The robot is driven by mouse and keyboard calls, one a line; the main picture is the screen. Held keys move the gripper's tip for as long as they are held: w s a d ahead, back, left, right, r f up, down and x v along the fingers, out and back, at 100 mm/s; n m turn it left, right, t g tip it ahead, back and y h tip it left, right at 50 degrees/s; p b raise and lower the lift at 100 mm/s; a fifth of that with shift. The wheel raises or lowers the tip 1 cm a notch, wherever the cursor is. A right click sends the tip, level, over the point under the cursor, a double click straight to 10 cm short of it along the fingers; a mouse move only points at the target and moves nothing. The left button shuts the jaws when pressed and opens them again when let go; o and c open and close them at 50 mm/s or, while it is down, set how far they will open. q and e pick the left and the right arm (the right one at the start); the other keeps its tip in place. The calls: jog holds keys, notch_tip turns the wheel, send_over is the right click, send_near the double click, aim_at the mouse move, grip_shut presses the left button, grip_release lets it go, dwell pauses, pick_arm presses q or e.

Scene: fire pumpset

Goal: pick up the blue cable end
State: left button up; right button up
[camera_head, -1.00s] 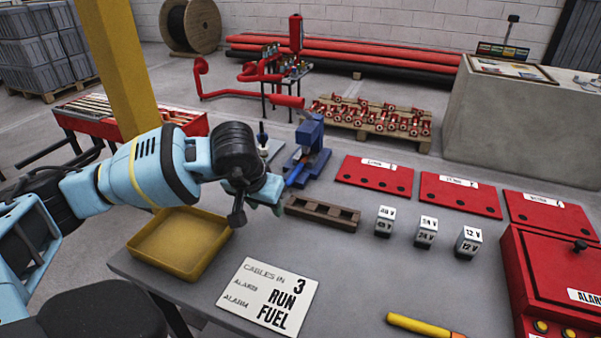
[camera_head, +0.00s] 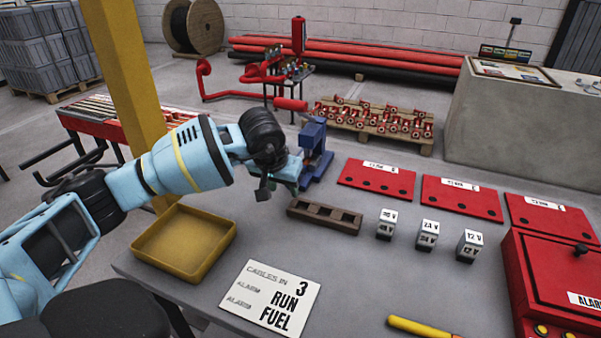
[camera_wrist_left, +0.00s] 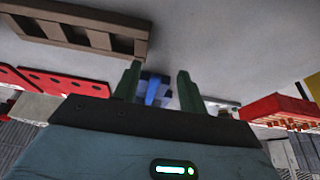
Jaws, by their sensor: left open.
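The blue cable end (camera_wrist_left: 153,93) shows in the left wrist view as a bright blue strip between my two fingers, in front of a darker blue fixture. My left gripper (camera_wrist_left: 157,76) is open, with one finger on each side of the strip; I cannot tell whether it touches. In the head view my left gripper (camera_head: 294,174) is at the near left side of the blue press-like fixture (camera_head: 313,135), above the table. There the gripper hides the cable end. My right gripper is not in view.
A brown slotted rack (camera_head: 325,216) lies just in front of the gripper. A yellow tray (camera_head: 184,243) and a lettered card (camera_head: 270,297) are nearer. Red plates (camera_head: 377,179), small voltage blocks (camera_head: 427,234) and a red alarm box (camera_head: 555,270) are to the right.

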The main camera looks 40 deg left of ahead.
pick_arm(q)
jog(key=w, duration=0.4)
jog(key=shift+a, duration=0.4)
jog(key=shift+w+a+f, duration=0.15)
jog(key=shift+w+f, duration=0.15)
jog(key=shift+f, duration=0.25)
grip_shut()
